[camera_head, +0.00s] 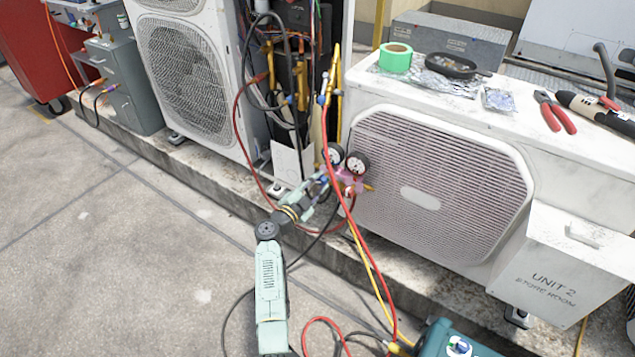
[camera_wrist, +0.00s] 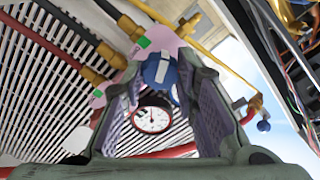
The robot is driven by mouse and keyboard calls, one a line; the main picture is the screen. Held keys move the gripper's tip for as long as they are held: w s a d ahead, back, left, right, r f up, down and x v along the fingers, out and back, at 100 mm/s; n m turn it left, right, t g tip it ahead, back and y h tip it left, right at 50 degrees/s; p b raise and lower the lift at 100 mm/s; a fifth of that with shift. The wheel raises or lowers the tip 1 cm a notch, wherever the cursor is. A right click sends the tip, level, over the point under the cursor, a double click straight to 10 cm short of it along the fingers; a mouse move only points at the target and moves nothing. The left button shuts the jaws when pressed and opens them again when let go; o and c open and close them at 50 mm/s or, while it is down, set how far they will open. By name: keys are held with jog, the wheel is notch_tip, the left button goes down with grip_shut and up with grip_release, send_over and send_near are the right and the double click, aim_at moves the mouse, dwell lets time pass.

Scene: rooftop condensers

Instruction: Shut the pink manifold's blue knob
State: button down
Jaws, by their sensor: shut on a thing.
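The pink manifold (camera_head: 352,184) hangs in front of the right condenser's grille, with two round dial gauges (camera_head: 357,162) above it. In the wrist view the manifold's pink body (camera_wrist: 158,38) shows at the top, with brass fittings and green marks. Its blue knob (camera_wrist: 159,70) has a pale bar across its face and sits between my fingertips. My gripper (camera_head: 325,184) reaches the manifold from the left; in the wrist view my gripper (camera_wrist: 160,76) is shut on the blue knob. One gauge (camera_wrist: 152,118) shows between the fingers. In the head view my gripper hides most of the knob.
Red and yellow hoses (camera_head: 362,250) run down from the manifold, close to my arm. An open condenser with loose wiring (camera_head: 290,70) stands at left. Tape (camera_head: 395,57) and red-handled pliers (camera_head: 553,112) lie on the right unit. The concrete floor at left is mostly clear.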

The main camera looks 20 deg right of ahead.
jog(key=m, duration=0.5)
jog(key=shift+m, duration=0.3)
jog(key=m+b, duration=0.2)
jog(key=m, duration=0.4)
jog(key=shift+f, duration=0.1)
jog(key=m+b, duration=0.3)
jog(key=m, duration=0.3)
jog(key=shift+f+m, duration=0.1)
jog(key=shift+m, duration=0.2)
jog(key=m+b, duration=0.3)
jog(key=m, duration=0.2)
jog(key=shift+r, duration=0.2)
jog(key=shift+m, duration=0.3)
jog(key=c, duration=1.3)
grip_release()
